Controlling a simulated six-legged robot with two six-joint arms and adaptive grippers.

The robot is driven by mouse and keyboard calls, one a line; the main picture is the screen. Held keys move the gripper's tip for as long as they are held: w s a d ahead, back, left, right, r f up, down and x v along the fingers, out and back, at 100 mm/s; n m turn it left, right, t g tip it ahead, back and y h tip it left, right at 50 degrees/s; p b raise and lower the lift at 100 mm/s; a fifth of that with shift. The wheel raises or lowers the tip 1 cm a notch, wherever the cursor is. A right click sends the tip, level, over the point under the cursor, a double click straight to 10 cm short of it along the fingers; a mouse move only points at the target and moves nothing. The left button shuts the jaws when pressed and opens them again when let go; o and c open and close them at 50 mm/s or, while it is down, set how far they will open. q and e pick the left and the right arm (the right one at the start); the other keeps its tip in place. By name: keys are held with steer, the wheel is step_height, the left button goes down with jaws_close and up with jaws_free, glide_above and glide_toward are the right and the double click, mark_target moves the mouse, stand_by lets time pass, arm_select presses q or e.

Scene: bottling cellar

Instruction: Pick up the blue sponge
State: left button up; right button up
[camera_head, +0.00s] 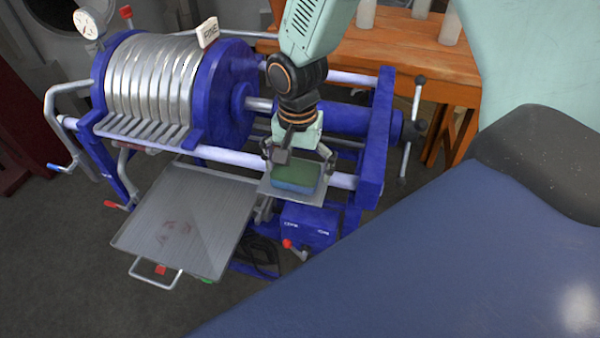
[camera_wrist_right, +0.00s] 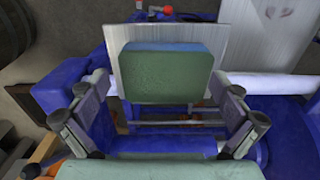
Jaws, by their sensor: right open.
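The blue sponge (camera_head: 297,178) has a green top layer and a blue lower layer. It lies on a small metal plate (camera_head: 311,193) on the blue machine. My right gripper (camera_head: 299,158) is above the sponge, pointing down, with its fingers spread. In the right wrist view the sponge (camera_wrist_right: 166,75) lies ahead of the open fingers (camera_wrist_right: 160,118), roughly centred between them. No finger is seen closed on it; whether any finger touches it I cannot tell. My left gripper is not in view.
The blue filter press (camera_head: 225,75) with round silver plates stands beside the sponge. A metal drip tray (camera_head: 185,215) lies to the left. Red-tipped levers (camera_head: 287,243) stick out nearby. A wooden table (camera_head: 400,50) with bottles is behind.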

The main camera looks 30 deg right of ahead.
mark_target(294, 172)
steer(key=shift+w+a, duration=0.25)
steer(key=shift+a, duration=0.2)
steer(key=shift+c, duration=2.3)
steer(key=shift+s+d, duration=0.1)
steer(key=shift+s, duration=0.1)
steer(key=shift+c, duration=0.3)
steer(key=shift+w+r, duration=0.1)
steer(key=shift+r, duration=0.2)
step_height(294, 172, up, 9)
steer(key=shift+w+r+p, duration=0.15)
steer(key=shift+p, duration=0.25)
